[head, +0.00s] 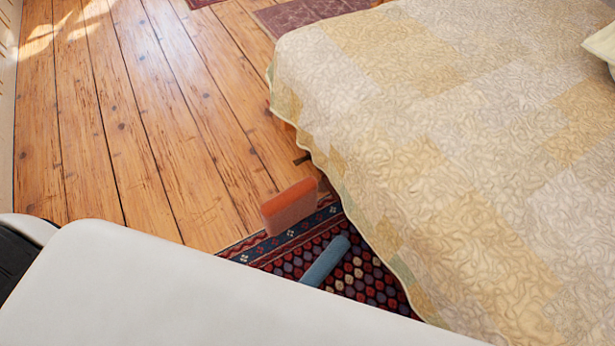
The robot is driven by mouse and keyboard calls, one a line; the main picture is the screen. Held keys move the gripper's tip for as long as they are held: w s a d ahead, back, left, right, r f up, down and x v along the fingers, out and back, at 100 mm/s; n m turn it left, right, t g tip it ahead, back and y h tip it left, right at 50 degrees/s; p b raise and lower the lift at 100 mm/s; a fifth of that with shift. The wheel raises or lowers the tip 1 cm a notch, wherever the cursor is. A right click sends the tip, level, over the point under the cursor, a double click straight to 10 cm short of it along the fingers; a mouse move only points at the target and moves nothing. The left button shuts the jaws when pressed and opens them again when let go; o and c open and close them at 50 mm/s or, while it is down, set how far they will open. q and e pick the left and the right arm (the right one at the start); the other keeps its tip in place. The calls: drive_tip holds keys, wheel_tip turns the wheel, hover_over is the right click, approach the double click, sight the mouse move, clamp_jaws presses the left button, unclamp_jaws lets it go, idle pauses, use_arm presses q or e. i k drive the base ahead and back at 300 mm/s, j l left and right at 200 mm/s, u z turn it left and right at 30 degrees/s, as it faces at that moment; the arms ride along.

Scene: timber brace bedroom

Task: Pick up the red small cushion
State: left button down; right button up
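A small orange-red block-shaped object (288,208), which looks like the red small cushion, stands upright at the edge of the patterned rug, close beside the bed. Its lower part meets the rug's border. Neither of my grippers is in view. A large white smooth shape, which looks like part of my own body, fills the lower left and hides the floor and part of the rug behind it.
A blue cylinder (325,262) lies on the patterned rug (375,277) just in front of the cushion, partly hidden by the white shape. A bed with a patchwork cover (440,130) fills the right. The wooden floor (150,120) at left is clear.

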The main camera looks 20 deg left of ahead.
sight(281, 213)
drive_tip(key=u, duration=0.75)
